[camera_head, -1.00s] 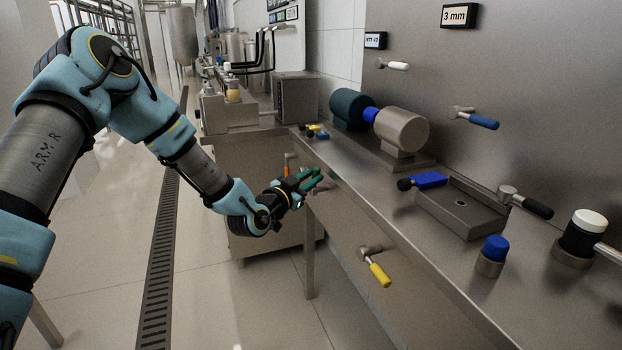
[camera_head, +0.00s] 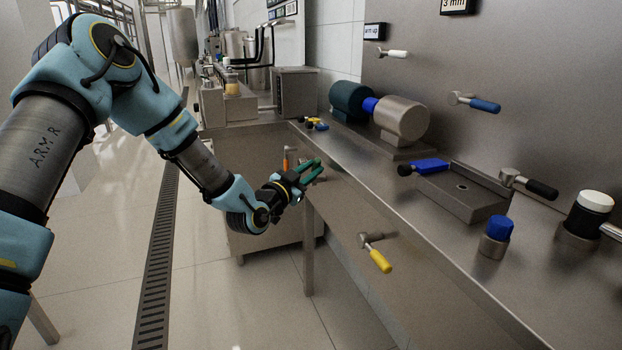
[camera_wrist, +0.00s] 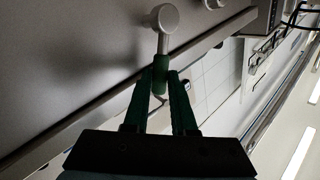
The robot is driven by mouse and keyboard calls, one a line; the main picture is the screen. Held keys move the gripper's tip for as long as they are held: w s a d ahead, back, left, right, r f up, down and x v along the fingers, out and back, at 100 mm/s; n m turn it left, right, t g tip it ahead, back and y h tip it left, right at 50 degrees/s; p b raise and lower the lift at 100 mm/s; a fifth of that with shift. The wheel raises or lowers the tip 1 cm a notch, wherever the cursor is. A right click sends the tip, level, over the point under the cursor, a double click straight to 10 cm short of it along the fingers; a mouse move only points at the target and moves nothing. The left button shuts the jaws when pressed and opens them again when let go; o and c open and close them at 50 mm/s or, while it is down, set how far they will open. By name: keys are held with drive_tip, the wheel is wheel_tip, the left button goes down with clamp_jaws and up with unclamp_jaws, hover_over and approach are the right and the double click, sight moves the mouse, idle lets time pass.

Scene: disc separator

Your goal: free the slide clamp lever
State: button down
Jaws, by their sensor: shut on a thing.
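In the wrist view, a lever with a round silver hub (camera_wrist: 164,18) and a dark green grip (camera_wrist: 160,68) sticks out from a steel face. My gripper (camera_wrist: 163,78) has its two dark green fingers on either side of that grip, shut on it near the fingertips. The grip's end shows between the fingers. In the head view my gripper (camera_head: 316,168) is at the front edge of the steel bench (camera_head: 350,195), and its fingers largely hide the lever. No label shows which lever is the slide clamp.
A yellow-handled lever (camera_head: 378,258) projects from the bench front to the right. An orange handle (camera_head: 287,158) stands just behind my gripper.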

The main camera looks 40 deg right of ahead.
sight(314, 182)
drive_tip(key=f+m+b, duration=0.1)
drive_tip(key=b, duration=0.2)
drive_tip(key=s+f+m+h+b, duration=0.1)
drive_tip(key=b, duration=0.2)
drive_tip(key=f+m+h+b, duration=0.1)
drive_tip(key=b, duration=0.2)
drive_tip(key=shift+s+a+m+g, duration=0.25)
drive_tip(key=shift+s+m+g, duration=0.05)
drive_tip(key=f+m+g+h+b, duration=0.1)
drive_tip(key=m+g+b, duration=0.1)
drive_tip(key=m+b, duration=0.2)
drive_tip(key=f+m+g+h+b, duration=0.1)
drive_tip(key=m+b, duration=0.3)
drive_tip(key=b, duration=0.7)
drive_tip(key=s+f+m+g+h+b, duration=0.1)
drive_tip(key=f+m+g+h+b, duration=0.1)
drive_tip(key=m+g+b, duration=0.2)
drive_tip(key=shift+a+f+b, duration=0.1)
drive_tip(key=shift+a+b, duration=0.1)
drive_tip(key=shift+b, duration=1.6)
drive_tip(key=shift+m, duration=0.5)
drive_tip(key=c, duration=0.7)
unclamp_jaws()
drive_tip(key=shift+w, duration=0.1)
